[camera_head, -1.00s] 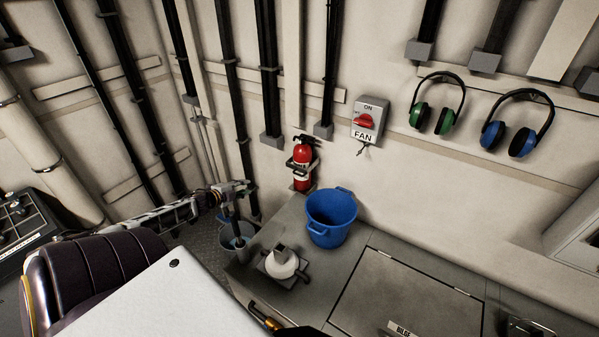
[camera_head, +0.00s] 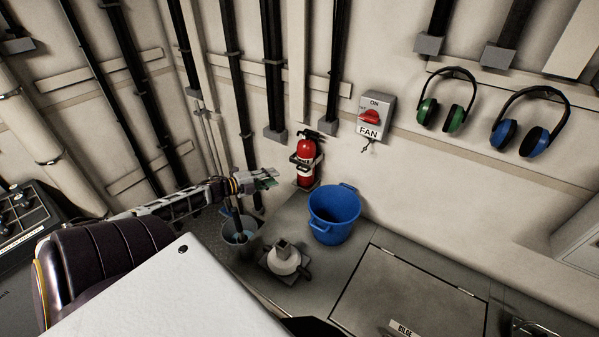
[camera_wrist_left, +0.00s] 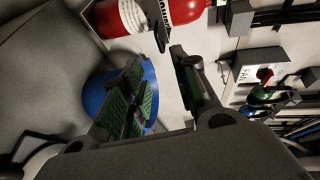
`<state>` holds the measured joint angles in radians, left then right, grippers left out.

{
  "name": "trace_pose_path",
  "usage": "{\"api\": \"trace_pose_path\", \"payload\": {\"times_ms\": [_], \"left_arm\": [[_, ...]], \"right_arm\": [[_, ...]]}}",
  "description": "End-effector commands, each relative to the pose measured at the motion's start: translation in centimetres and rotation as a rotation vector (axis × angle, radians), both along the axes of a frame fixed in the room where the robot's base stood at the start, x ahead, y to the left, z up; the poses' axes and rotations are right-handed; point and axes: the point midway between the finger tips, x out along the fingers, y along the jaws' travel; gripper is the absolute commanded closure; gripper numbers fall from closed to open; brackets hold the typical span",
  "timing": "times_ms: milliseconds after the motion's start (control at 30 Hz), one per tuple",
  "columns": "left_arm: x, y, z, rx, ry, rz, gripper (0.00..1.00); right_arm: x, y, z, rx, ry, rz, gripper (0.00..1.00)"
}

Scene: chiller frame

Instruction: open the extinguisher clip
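The red fire extinguisher (camera_head: 306,148) stands upright against the wall in the head view, left of the blue bucket. Its dark clip (camera_head: 298,160) runs across the body at mid-height; whether it is latched cannot be told here. My left gripper (camera_head: 267,179) is just left of the extinguisher, pointing toward it, apart from it. In the left wrist view the gripper (camera_wrist_left: 157,62) has its green-padded fingers spread with nothing between them. The extinguisher (camera_wrist_left: 185,10) lies beyond the fingertips there, with a dark clip part (camera_wrist_left: 158,27) across its label. My right gripper is not in view.
The blue bucket (camera_head: 334,214) stands on the grey counter right of the extinguisher. A grey bucket (camera_head: 240,238) is below my left gripper. A white pot-like object (camera_head: 284,262) sits on the counter. The fan switch (camera_head: 372,116) and ear defenders (camera_head: 447,100) hang on the wall.

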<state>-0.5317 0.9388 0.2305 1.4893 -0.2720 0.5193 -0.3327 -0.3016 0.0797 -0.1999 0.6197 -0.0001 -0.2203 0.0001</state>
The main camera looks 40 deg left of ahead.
Motion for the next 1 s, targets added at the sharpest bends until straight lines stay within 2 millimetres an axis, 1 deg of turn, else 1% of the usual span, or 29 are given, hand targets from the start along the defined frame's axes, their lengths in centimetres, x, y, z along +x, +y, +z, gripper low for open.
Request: {"api": "trace_pose_path", "payload": {"times_ms": [267, 467, 1000], "left_arm": [[0.1, 0.0, 0.0, -0.001, 0.0, 0.001, 0.7], [0.4, -0.1, -0.1, 0.0, 0.0, 0.001, 0.7], [2.5, -0.7, -0.7, 0.0, 0.0, 0.001, 0.7]], "right_arm": [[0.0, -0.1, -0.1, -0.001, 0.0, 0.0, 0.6], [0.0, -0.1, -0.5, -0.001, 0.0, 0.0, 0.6], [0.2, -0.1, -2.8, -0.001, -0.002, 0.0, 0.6]]}}
